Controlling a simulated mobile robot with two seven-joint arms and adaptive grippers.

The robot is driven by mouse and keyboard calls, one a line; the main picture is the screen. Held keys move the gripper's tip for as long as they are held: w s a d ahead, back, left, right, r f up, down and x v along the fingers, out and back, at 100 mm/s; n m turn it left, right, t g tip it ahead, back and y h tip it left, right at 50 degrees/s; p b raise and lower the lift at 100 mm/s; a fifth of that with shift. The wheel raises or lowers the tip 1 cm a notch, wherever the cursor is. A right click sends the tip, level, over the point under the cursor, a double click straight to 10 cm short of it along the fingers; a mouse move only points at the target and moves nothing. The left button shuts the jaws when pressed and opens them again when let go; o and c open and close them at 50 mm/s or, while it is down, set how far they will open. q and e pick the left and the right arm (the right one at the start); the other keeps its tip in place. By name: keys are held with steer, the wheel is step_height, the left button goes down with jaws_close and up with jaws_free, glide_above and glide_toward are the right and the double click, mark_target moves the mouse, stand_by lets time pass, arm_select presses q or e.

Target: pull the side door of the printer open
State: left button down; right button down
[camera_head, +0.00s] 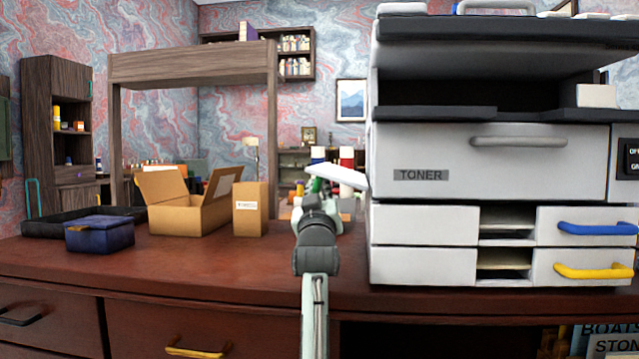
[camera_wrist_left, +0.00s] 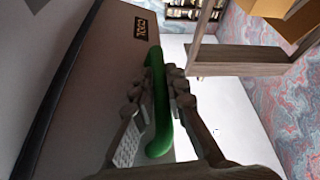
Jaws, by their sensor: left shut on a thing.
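The white printer (camera_head: 430,165) stands at the right of the desk in the head view. A white panel, seemingly its side door (camera_head: 340,176), juts out to the left from the printer's left side and looks partly open. A green handle (camera_head: 316,185) shows at the panel's left end. My left gripper (camera_head: 318,203) is at this handle. In the left wrist view my left gripper (camera_wrist_left: 158,88) is shut on the green handle (camera_wrist_left: 157,110), one finger on each side. The grey panel behind it carries a small dark label (camera_wrist_left: 141,28). My right gripper is not in view.
A small cardboard box (camera_head: 249,209), an open carton (camera_head: 187,205) and a blue box (camera_head: 99,233) stand on the desk to the left. Bottles (camera_head: 346,158) stand behind the panel. Bare desk (camera_head: 200,270) lies in front of the boxes.

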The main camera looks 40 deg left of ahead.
arm_select(q)
steer(key=shift+f, duration=0.55)
steer(key=shift+d, duration=0.1)
steer(key=c, duration=1.8)
jaws_free()
steer(key=shift+s+d+f, duration=0.25)
steer(key=shift+s, duration=0.1)
steer(key=s+d, duration=0.7)
steer(key=s, duration=0.2)
steer(key=shift+s+d, duration=0.2)
steer(key=shift+s, duration=0.2)
steer(key=shift+f, duration=0.1)
